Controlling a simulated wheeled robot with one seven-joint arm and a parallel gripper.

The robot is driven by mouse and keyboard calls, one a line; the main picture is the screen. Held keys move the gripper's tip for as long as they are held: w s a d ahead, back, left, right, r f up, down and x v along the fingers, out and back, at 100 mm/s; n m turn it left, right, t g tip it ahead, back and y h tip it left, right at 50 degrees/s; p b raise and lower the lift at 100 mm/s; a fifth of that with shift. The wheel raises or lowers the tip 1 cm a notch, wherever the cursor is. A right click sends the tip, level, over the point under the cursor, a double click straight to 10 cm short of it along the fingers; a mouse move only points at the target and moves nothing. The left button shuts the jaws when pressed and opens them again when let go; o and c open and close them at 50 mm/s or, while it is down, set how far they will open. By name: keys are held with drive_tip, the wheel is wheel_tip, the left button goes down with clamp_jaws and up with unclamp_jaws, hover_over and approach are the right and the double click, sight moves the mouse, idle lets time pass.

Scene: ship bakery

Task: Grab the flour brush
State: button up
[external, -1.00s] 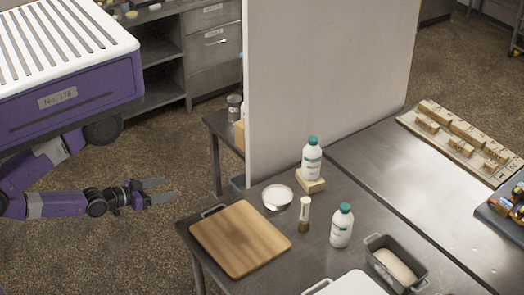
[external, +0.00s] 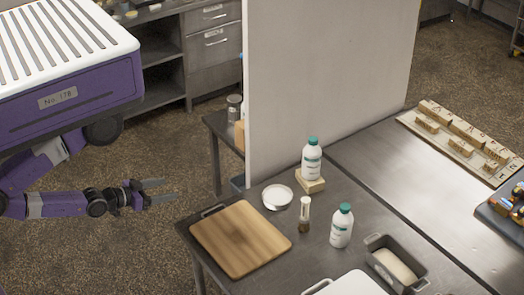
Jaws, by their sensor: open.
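The flour brush (external: 304,214) stands on the metal table, with a white upper part and a brown lower end. It is between the white bowl and a white bottle with a teal cap. My gripper (external: 164,191) is open and empty, left of the table over the floor. It is well apart from the brush, and its fingers point right toward the table.
A wooden cutting board (external: 240,238) lies at the table's near left, between my gripper and the brush. A white bowl (external: 277,197), a bottle (external: 341,227), another bottle (external: 312,160) on a small block and a loaf tin (external: 395,262) stand nearby. A tall white panel (external: 325,80) rises behind.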

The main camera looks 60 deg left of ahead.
drive_tip(key=c, duration=0.4)
